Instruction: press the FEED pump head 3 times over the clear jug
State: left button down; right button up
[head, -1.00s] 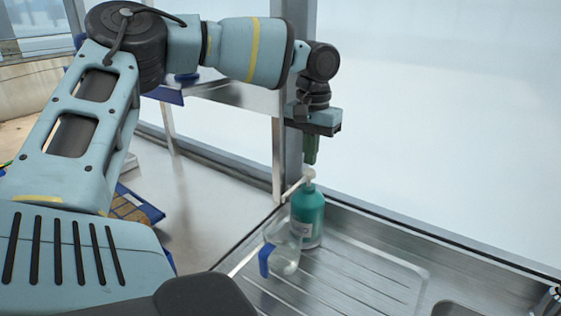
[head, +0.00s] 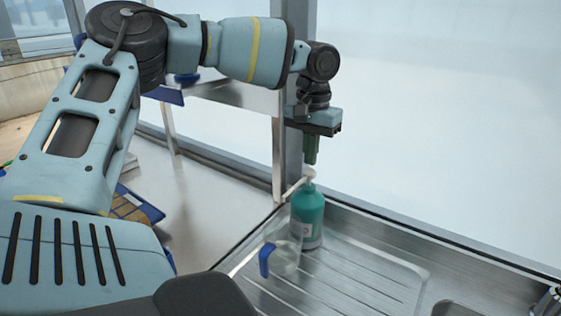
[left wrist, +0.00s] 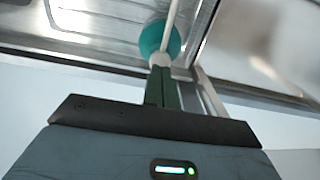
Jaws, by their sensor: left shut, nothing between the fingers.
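A teal pump bottle (head: 306,217) with a pale label stands upright on the metal drainboard. Its white pump head (head: 309,174) has a spout pointing left and down; the label is too small to read. A clear jug (head: 287,258) with a blue handle stands in front and to the left of the bottle, near the spout's side. My left gripper (head: 311,162) points straight down just above the pump head, with its green fingers shut and empty. In the left wrist view the fingertips (left wrist: 161,72) overlap the white pump top above the teal bottle (left wrist: 160,38). My right gripper is not in view.
The ridged metal drainboard (head: 370,268) is free to the right of the bottle, with a sink opening at the lower right. A window stands close behind. Blue trays (head: 140,205) lie at the left, partly behind my arm.

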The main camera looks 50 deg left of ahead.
aim_at(309, 170)
pick_arm(q)
jog(key=shift+f, duration=0.3)
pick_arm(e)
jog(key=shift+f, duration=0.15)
